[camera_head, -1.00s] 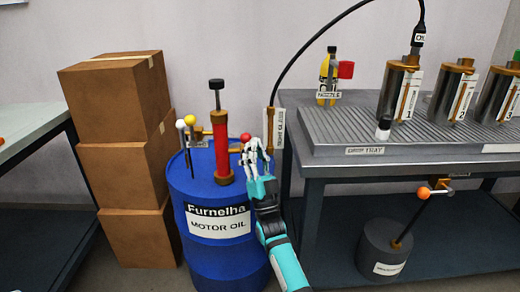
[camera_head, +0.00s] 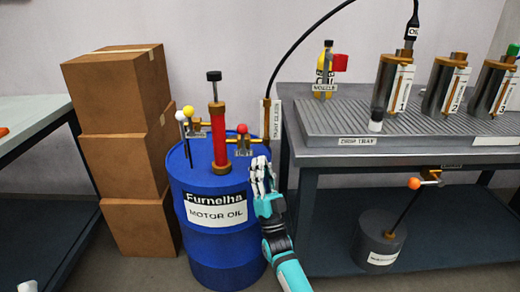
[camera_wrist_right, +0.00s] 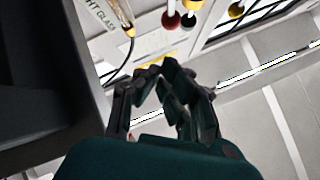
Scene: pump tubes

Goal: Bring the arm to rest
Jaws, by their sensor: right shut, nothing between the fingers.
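My right gripper (camera_head: 260,170) is in front of the right side of the blue motor oil drum (camera_head: 213,240), below the red-tipped lever (camera_head: 242,130) on the drum top. It is shut and empty, apart from the lever. In the right wrist view my right gripper (camera_wrist_right: 165,80) shows its dark fingers drawn together with nothing between them. Its teal arm reaches up from the bottom of the head view. My left gripper is not seen.
A red pump (camera_head: 220,135) stands on the drum, beside a sight glass tube (camera_head: 271,120). The drip tray table (camera_head: 310,170) is close on the right, with a dark weight (camera_head: 380,245) below it. Stacked boxes (camera_head: 130,170) stand left.

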